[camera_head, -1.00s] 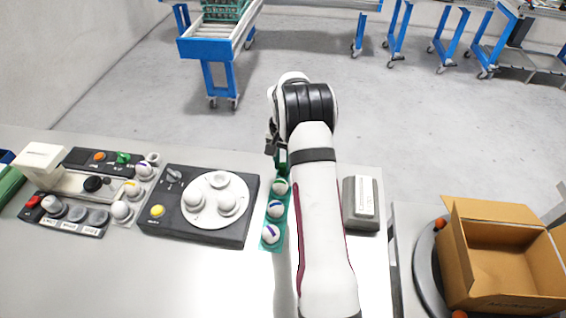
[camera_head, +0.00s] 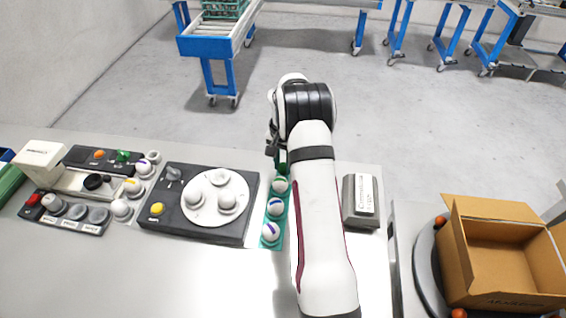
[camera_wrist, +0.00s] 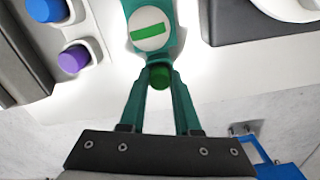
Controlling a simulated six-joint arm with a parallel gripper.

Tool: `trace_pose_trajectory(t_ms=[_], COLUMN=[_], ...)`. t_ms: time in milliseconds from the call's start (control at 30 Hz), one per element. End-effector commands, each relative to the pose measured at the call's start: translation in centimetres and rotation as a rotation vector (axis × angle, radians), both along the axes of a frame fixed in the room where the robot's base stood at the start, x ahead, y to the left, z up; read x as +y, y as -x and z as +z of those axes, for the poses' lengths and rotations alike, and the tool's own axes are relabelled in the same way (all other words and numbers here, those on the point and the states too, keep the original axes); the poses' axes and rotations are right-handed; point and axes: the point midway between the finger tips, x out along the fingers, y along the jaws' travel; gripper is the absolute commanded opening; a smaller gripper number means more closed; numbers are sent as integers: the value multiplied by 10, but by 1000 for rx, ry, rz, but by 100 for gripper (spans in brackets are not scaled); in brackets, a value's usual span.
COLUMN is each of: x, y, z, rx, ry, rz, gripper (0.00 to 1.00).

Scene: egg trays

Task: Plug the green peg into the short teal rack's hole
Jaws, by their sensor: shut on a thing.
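My gripper (camera_wrist: 159,85) has teal fingers shut on the green peg (camera_wrist: 159,76), whose dark green round top shows between the fingertips in the wrist view. The short teal rack (camera_wrist: 134,7) lies just beyond the fingertips, with a white ball bearing a green stripe seated in it. In the head view the rack (camera_head: 263,240) holds three white balls in a row, and my gripper is at its far end, partly hidden by my arm. The rack's hole is not visible; I cannot tell whether the peg's lower end is in it.
A dark box with a white dial (camera_head: 241,214) stands left of the rack. A grey labelled box (camera_head: 362,202) stands right of my arm. Panels with buttons (camera_head: 72,214) and a white device lie at far left. An open cardboard box (camera_head: 460,262) is at right.

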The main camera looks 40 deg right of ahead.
Motion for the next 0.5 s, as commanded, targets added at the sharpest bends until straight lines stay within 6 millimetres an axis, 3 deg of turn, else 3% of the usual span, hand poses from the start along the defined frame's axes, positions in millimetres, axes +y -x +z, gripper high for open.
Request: trace_pose_trajectory(t_ms=[100, 133, 300, 500], x=[0, 0, 0, 0], y=[0, 0, 0, 0], z=[0, 0, 0, 0], rx=[0, 0, 0, 0], ry=[0, 0, 0, 0], rz=[0, 0, 0, 0], gripper=[0, 36, 66, 66])
